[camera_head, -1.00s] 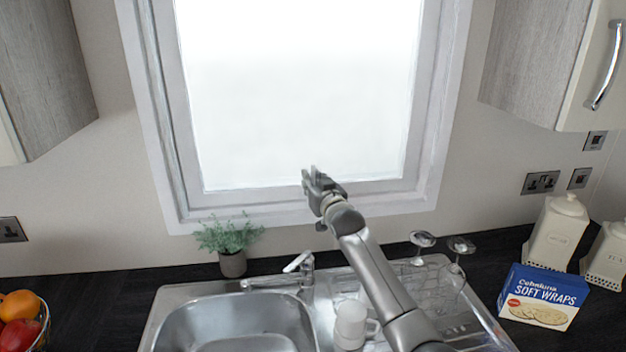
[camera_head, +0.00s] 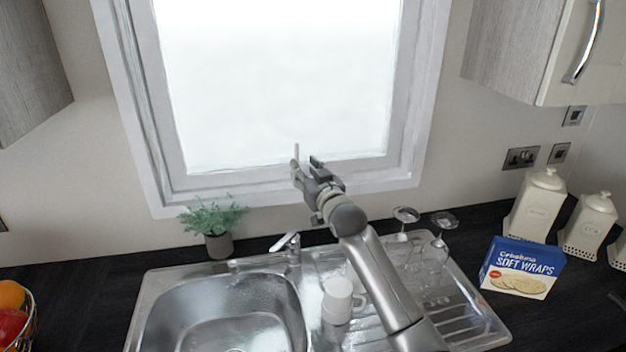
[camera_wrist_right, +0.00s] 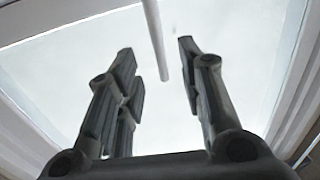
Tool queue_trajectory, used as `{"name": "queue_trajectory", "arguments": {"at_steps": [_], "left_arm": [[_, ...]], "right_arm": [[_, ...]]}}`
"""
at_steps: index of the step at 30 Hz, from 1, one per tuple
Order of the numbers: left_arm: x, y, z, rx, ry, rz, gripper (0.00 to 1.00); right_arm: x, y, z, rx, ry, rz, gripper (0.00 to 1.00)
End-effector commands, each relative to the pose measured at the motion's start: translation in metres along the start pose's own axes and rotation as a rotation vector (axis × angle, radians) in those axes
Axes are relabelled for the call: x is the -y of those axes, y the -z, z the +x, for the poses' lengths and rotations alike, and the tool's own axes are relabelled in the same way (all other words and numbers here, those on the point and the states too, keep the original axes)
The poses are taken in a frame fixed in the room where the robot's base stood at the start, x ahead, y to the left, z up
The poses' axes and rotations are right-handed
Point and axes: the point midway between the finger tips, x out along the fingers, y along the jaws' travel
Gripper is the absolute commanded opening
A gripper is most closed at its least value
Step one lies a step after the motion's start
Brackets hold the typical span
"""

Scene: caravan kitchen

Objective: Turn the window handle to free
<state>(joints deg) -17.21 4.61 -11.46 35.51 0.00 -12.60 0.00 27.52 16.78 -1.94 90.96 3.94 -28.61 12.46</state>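The window handle (camera_head: 297,150) is a thin pale rod at the lower part of the window, standing upright just above my right gripper (camera_head: 305,164) in the head view. In the right wrist view the handle (camera_wrist_right: 156,38) comes down from the top edge, and its lower end shows between the two spread fingers. My right gripper is open, and I see no clear contact with the handle. The window (camera_head: 280,85) is bright and its frame looks closed. My left gripper is not in view.
Below the window are a potted plant (camera_head: 218,245), a tap (camera_head: 288,243), a sink (camera_head: 165,318) and a white mug (camera_head: 337,300). A blue wraps box (camera_head: 522,268) and canisters (camera_head: 537,205) are farther right.

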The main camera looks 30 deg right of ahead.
Motion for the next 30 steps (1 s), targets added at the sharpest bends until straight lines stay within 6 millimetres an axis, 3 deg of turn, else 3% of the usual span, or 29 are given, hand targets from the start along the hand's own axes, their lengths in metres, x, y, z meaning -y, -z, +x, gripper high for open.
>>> {"name": "queue_trajectory", "arguments": {"at_steps": [3, 10, 30], "left_arm": [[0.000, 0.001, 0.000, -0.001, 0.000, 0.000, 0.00], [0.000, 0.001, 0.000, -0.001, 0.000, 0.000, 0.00], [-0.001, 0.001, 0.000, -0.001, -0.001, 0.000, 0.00]], "right_arm": [[0.001, -0.001, -0.020, 0.001, 0.001, -0.001, 0.35], [0.000, -0.001, -0.043, 0.003, 0.000, -0.001, 0.35], [0.000, -0.001, -0.049, 0.002, 0.000, -0.001, 0.35]]}}
